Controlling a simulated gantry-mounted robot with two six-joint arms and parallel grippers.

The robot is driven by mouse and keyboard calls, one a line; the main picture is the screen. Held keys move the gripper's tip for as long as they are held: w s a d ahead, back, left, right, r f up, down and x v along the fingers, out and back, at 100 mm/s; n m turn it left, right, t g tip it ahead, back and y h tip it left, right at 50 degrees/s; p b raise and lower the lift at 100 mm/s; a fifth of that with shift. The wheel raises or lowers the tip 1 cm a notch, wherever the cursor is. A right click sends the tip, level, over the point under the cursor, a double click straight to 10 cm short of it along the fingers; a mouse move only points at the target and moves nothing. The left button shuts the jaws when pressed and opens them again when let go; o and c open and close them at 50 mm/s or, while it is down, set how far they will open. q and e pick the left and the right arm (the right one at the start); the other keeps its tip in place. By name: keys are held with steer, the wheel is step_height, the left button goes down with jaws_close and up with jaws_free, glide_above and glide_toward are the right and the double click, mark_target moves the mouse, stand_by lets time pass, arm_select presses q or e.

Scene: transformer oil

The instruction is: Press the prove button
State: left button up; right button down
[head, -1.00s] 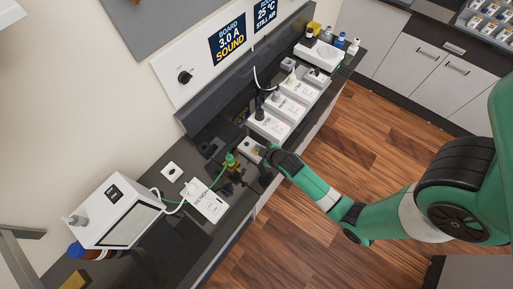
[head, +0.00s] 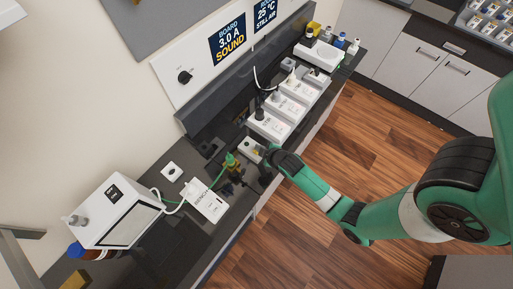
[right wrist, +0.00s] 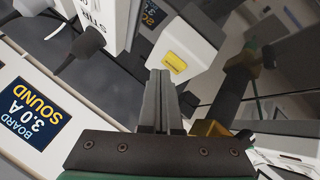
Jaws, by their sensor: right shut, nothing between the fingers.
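A small white box (head: 249,147) with a yellow patch stands at the bench's front edge in the head view. In the right wrist view, the white box (right wrist: 184,52) shows its yellow patch (right wrist: 175,63) facing me. I cannot read lettering on it, so I cannot tell whether this is the prove button. My right gripper (head: 263,156) is beside this box, at its front right. In the right wrist view, the fingers of my right gripper (right wrist: 158,80) are shut together and empty, with their tips just below the box. Contact is unclear. My left gripper is not in view.
A white strip labelled BENCH (head: 206,200) and a dark stand with a green clip (head: 231,161) are left of the gripper. Several white sockets (head: 269,126) with plugs run toward the back right. A wall panel sign (head: 227,44) reads BOARD 3.0 A SOUND.

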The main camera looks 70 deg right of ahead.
steer(key=shift+f, duration=0.1)
stand_by(0.5)
steer(key=shift+f+b, duration=0.3)
steer(key=shift+f, duration=0.05)
steer(key=shift+r+p, duration=0.45)
steer(key=shift+p, duration=0.1)
step_height(320, 180, up, 6)
steer(key=p, duration=0.6)
